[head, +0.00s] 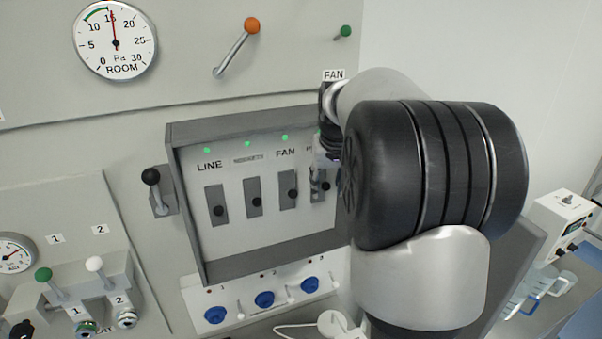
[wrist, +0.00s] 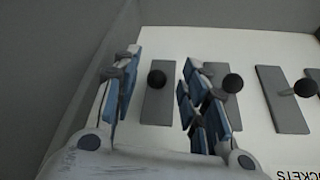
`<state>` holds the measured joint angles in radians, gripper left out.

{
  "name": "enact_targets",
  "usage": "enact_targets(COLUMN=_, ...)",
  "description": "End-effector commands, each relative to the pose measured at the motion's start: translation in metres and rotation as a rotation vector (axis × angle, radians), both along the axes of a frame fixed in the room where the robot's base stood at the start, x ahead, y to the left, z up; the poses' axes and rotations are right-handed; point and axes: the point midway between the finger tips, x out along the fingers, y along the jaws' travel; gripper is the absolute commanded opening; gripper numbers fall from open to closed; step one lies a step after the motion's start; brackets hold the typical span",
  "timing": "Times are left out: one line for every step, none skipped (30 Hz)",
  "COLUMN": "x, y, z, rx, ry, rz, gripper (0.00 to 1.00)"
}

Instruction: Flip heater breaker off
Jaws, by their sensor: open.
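The breaker panel (head: 270,232) is a grey-framed box with a row of black-knobbed levers in grey slots. The first three labels read LINE (head: 209,165), a blurred word, and FAN (head: 285,152). The rightmost breaker lever (head: 326,186) has its label mostly hidden by my arm. In the wrist view this lever's round black knob (wrist: 157,78) sits between the fingers of my gripper (wrist: 162,62). My gripper is open, one blue-padded finger on each side of the knob, with no clear contact visible. In the head view my gripper (head: 324,155) is largely hidden behind my arm.
The FAN lever (head: 292,194) stands close beside my gripper, and its knob (wrist: 232,83) is just right of the right finger. The panel's raised side wall (wrist: 95,65) is close on the left in the wrist view. Blue knobs (head: 264,299) sit below the panel.

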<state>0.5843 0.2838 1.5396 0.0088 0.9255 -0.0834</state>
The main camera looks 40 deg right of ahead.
Motion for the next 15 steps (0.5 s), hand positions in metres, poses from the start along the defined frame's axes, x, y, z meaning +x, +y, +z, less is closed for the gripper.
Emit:
enact_targets(x=0.007, y=-0.004, z=0.002, rx=0.0, ry=0.001, rz=0.0, gripper=0.4)
enact_targets(x=0.011, y=-0.006, z=0.001, rx=0.0, ry=0.001, rz=0.0, gripper=0.4)
enact_targets(x=0.014, y=-0.009, z=0.001, rx=0.0, ry=0.0, rz=0.0, gripper=0.4)
enact_targets(x=0.017, y=-0.01, z=0.001, rx=0.0, ry=0.0, rz=0.0, gripper=0.4)
enact_targets(x=0.018, y=-0.011, z=-0.001, rx=0.001, ry=0.002, rz=0.0, gripper=0.4)
enact_targets(x=0.018, y=-0.011, z=-0.005, rx=0.001, ry=0.003, rz=0.0, gripper=0.4)
enact_targets(x=0.019, y=-0.012, z=-0.007, rx=0.0, ry=0.001, rz=0.0, gripper=0.4)
enact_targets(x=0.019, y=-0.012, z=-0.008, rx=0.0, ry=0.0, rz=0.0, gripper=0.4)
enact_targets(x=0.02, y=-0.012, z=-0.009, rx=0.0, ry=0.0, rz=0.0, gripper=0.4)
enact_targets(x=0.02, y=-0.012, z=-0.01, rx=0.0, ry=0.0, rz=0.0, gripper=0.4)
enact_targets(x=0.02, y=-0.012, z=-0.011, rx=0.0, ry=0.0, rz=0.0, gripper=0.4)
enact_targets(x=0.02, y=-0.012, z=-0.011, rx=0.0, ry=0.0, rz=0.0, gripper=0.4)
enact_targets(x=0.02, y=-0.012, z=-0.011, rx=0.0, ry=0.0, rz=0.0, gripper=0.4)
enact_targets(x=0.02, y=-0.012, z=-0.011, rx=0.0, ry=0.0, rz=0.0, gripper=0.4)
enact_targets(x=0.02, y=-0.012, z=-0.011, rx=0.0, ry=0.0, rz=0.0, gripper=0.4)
